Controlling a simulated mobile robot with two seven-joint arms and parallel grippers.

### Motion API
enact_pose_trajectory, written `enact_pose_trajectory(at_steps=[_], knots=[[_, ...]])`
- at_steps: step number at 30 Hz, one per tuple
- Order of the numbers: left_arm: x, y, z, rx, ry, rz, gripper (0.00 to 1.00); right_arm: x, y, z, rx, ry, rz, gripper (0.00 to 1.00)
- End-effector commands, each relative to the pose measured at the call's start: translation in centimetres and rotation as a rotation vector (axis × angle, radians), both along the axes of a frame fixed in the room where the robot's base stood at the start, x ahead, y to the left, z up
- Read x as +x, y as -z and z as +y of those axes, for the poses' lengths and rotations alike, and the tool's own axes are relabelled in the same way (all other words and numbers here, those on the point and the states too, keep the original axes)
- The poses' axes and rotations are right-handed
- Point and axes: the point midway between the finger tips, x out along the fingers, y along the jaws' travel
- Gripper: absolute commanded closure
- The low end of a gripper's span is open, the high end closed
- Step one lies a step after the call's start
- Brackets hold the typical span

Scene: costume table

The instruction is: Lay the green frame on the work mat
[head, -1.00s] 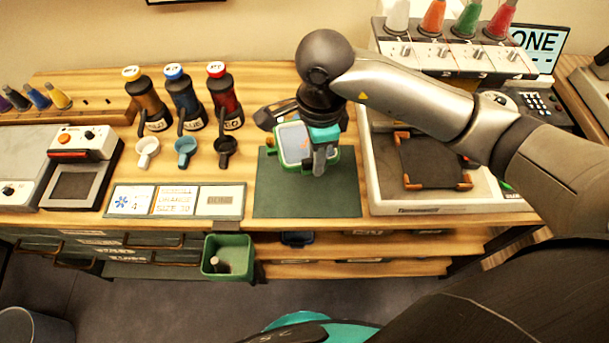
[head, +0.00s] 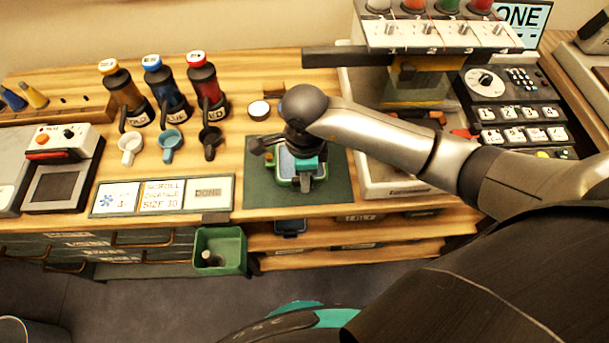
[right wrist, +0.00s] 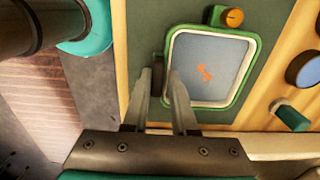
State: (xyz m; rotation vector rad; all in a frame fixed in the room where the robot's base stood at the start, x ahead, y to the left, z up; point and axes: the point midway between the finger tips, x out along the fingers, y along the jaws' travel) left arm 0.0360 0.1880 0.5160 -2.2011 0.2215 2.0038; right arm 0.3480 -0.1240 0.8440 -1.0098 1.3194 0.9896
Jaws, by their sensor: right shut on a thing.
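The green frame (head: 287,166), with a pale screen and a small orange print, is over the dark green work mat (head: 265,188). In the right wrist view the frame (right wrist: 210,68) shows nearly whole, with an orange knob on a green tab at its top corner. My right gripper (head: 305,180) is shut on the frame's side, at a dark grip piece between the fingertips (right wrist: 157,85). In the head view my gripper and wrist hide part of the frame. I cannot tell whether it touches the mat. My left gripper is not in view.
Small cups (head: 170,143) and colored bottles (head: 207,92) stand left of the mat. A sign panel (head: 163,195) lies left of it. A press machine (head: 418,80) and keypad console (head: 515,100) are at the right. A green bin (head: 221,250) hangs at the front edge.

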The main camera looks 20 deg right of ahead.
Motion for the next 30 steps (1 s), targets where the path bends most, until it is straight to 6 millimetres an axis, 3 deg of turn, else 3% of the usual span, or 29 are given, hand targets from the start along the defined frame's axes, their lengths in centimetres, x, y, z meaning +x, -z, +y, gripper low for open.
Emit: enact_pose_trajectory(at_steps=[9, 10, 18, 26, 30], knots=[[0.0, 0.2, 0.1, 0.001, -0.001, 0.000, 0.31, 0.1, 0.3, 0.0, -0.001, 0.000, -0.002, 1.00], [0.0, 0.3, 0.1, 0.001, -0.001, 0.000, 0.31, 0.1, 0.4, 0.0, 0.000, 0.000, -0.001, 0.73], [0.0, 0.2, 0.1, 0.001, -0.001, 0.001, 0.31, 0.0, 0.3, 0.0, 0.000, 0.000, -0.001, 0.44], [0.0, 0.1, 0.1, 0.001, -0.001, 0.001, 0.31, 0.0, 0.2, 0.0, 0.000, 0.000, -0.001, 0.44], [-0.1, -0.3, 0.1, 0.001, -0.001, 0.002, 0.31, 0.2, -1.1, 0.0, 0.000, 0.000, -0.005, 0.44]])
